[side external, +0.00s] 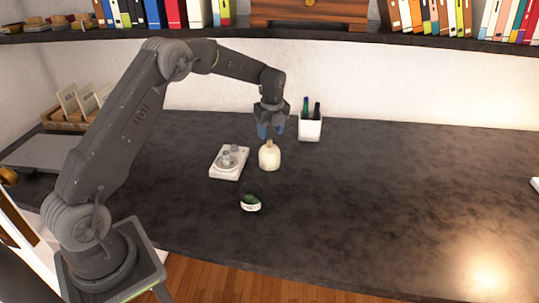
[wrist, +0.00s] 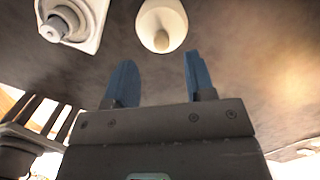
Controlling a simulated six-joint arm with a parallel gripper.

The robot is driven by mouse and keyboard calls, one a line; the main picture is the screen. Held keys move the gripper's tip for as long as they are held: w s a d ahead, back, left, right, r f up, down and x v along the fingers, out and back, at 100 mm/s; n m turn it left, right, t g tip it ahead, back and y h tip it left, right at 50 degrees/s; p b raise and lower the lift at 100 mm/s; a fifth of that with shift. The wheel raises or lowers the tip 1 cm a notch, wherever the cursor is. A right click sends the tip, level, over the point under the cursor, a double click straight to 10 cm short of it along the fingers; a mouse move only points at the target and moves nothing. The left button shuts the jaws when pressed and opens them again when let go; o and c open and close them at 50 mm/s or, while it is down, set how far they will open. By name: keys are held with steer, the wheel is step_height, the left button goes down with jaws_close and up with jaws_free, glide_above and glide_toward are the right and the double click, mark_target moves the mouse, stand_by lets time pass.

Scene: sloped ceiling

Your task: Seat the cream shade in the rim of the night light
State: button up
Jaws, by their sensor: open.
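The cream shade (side external: 269,157), rounded with a narrow neck on top, stands upright on the dark desk. It also shows in the wrist view (wrist: 163,22), at the top between the finger directions. The white square unit with a round grey part on top, which looks like the night light (side external: 226,172), sits just left of the shade, apart from it; it is partly cut off in the wrist view (wrist: 82,40). My gripper (side external: 270,132) points down above and apparently a little behind the shade. Its blue fingers (wrist: 155,75) are apart with nothing between them.
A dark cup with a white label and something green (side external: 251,203) stands in front of the shade. A white pen holder (side external: 310,128) stands behind to the right. A wooden rack with cards (side external: 72,118) is at the far left.

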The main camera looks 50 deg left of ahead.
mark_target(269, 141)
steer(key=shift+w+a+f, duration=0.1)
steer(key=shift+a+f, duration=0.15)
steer(key=shift+f, duration=1.05)
steer(key=shift+w+a+f, duration=0.1)
steer(key=shift+a+f, duration=0.1)
steer(key=shift+f, duration=1.1)
steer(key=shift+s+f, duration=0.1)
jaws_close()
